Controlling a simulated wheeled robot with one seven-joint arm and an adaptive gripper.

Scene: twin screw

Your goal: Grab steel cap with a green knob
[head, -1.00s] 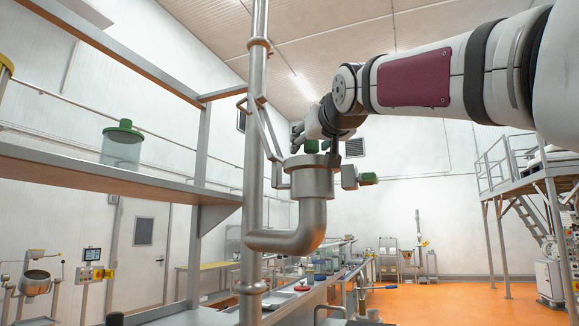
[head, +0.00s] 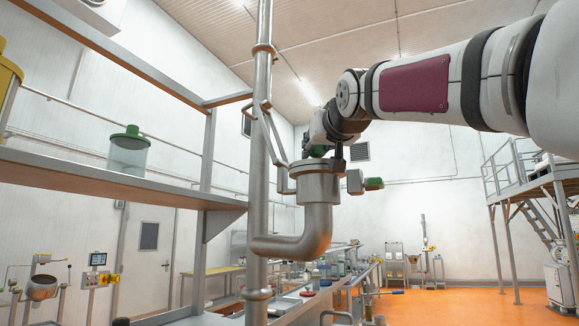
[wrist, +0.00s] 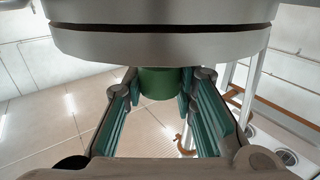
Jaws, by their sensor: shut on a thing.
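The steel cap (head: 318,165) sits level on the upright mouth of a steel elbow pipe (head: 315,215) in the head view. In the wrist view the cap (wrist: 160,35) fills the top as a broad grey disc. Its green knob (wrist: 158,84) stands out from the cap between my teal-padded fingers. My gripper (wrist: 160,92) is shut on the knob. In the head view my gripper (head: 328,150) is right above the cap, and the knob is mostly hidden there by the fingers and wrist.
A vertical steel pipe (head: 260,110) stands close to the left of the elbow. A green-lidded jar (head: 128,155) stands on the shelf (head: 90,176) at left. The space right of the elbow is open.

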